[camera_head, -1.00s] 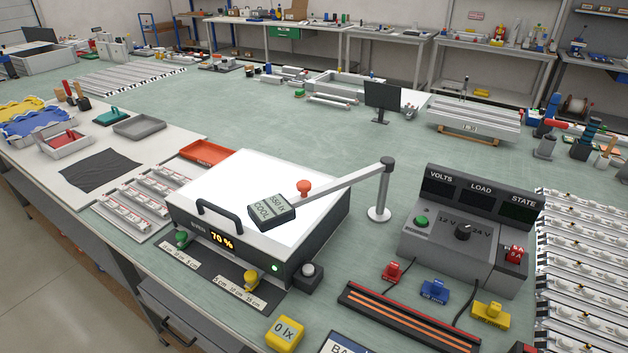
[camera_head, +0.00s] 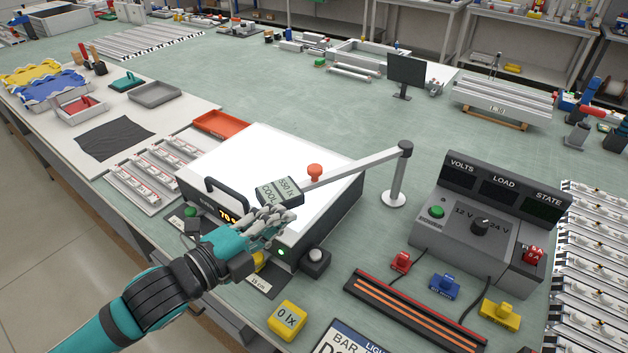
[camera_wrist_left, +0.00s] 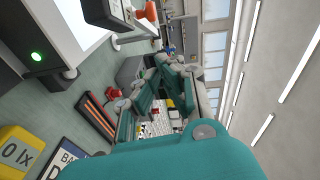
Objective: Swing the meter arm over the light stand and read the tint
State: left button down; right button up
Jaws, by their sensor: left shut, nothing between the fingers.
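The light stand is a dark box with a glowing white top (camera_head: 235,160), a black handle and a display that reads about 70. The meter arm (camera_head: 355,168) runs from a grey post (camera_head: 398,175) over the white top. Its meter head (camera_head: 279,191) is over the panel and shows COOL, with a lux figure that looks like 550. An orange knob (camera_head: 314,172) stands on the arm; it also shows in the left wrist view (camera_wrist_left: 147,11). My left gripper (camera_head: 286,216) is shut and empty, just in front of the meter head; contact cannot be told.
A yellow block reading 0 lx (camera_head: 287,320) is at the front. A grey control box (camera_head: 484,225) stands right, with red, blue and yellow connectors before it. A striped bar (camera_head: 413,310) lies at the front right. The green bench (camera_head: 300,95) is clear behind the stand.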

pick_arm(q)
jog(key=w+a+p+x, duration=0.2)
jog(key=p+x, duration=0.1)
jog(key=x, duration=0.9)
jog(key=shift+s+f, duration=0.15)
jog(key=shift+a, duration=0.1)
